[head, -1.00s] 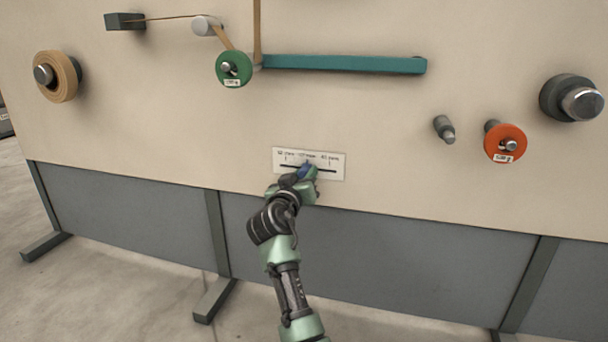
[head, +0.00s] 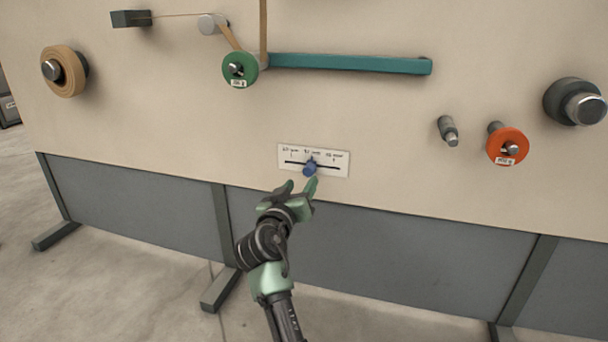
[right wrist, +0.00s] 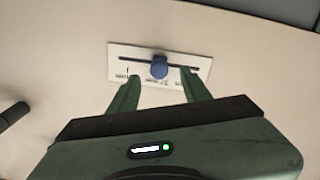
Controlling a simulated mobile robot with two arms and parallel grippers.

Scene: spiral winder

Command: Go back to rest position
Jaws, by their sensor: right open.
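My right gripper (head: 298,188) is open and empty, just below and in front of the white slider plate (head: 338,165) on the beige panel. The plate's blue knob (head: 309,169) sits near the middle of its dark slot, under the middle label. In the right wrist view the blue knob (right wrist: 159,67) shows beyond and between the two green fingers (right wrist: 155,95), apart from them. The slider plate (right wrist: 121,54) appears upside down there. My left gripper is in neither view.
The beige panel carries a green roller (head: 239,70), a teal bar (head: 350,64), an orange disc (head: 507,146), a tan tape roll (head: 64,72) and a dark knob with a metal end (head: 574,101). Grey lower panels (head: 390,255) stand on feet. The floor in front looks clear.

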